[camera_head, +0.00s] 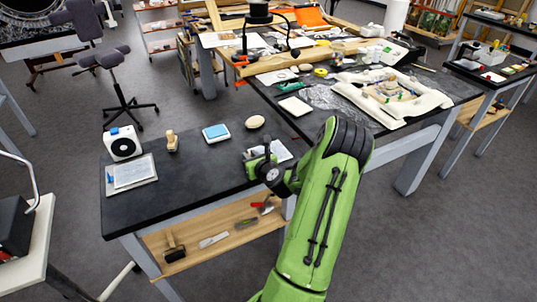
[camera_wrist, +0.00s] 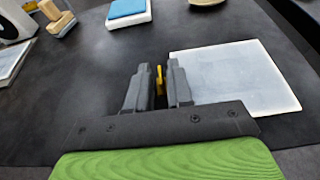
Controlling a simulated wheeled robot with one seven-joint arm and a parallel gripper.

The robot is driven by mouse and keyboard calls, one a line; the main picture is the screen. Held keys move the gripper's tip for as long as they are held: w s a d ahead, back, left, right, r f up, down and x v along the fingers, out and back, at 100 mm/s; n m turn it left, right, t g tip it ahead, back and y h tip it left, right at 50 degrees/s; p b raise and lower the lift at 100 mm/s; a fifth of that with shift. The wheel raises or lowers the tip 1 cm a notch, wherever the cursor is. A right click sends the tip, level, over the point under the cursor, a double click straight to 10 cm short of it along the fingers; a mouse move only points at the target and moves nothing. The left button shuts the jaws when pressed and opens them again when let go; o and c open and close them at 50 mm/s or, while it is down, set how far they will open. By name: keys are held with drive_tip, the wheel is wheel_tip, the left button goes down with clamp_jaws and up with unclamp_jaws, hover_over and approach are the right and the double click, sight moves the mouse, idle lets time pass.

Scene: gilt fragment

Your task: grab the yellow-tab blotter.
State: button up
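The yellow-tab blotter (camera_wrist: 235,78) is a pale, flat square sheet or pad on the dark bench, to the right of my fingers in the wrist view. Its pale surface also shows behind my gripper in the head view (camera_head: 281,153). A small yellow tab (camera_wrist: 159,79) stands between my fingertips, by the blotter's left edge. My gripper (camera_wrist: 158,75) points down at the bench, its two dark fingers close together on the tab. The foot of the tab is hidden by the fingers. In the head view my gripper (camera_head: 258,163) covers part of the blotter.
On the same bench stand a blue-topped white block (camera_head: 216,132), an oval pale object (camera_head: 255,122), a wooden-handled tool (camera_head: 172,141), a white device (camera_head: 123,143) and a framed pale sheet (camera_head: 131,172). A cluttered table (camera_head: 440,82) adjoins behind. The bench's front middle is clear.

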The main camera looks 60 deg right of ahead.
clamp_jaws()
drive_tip(key=shift+r, duration=0.15)
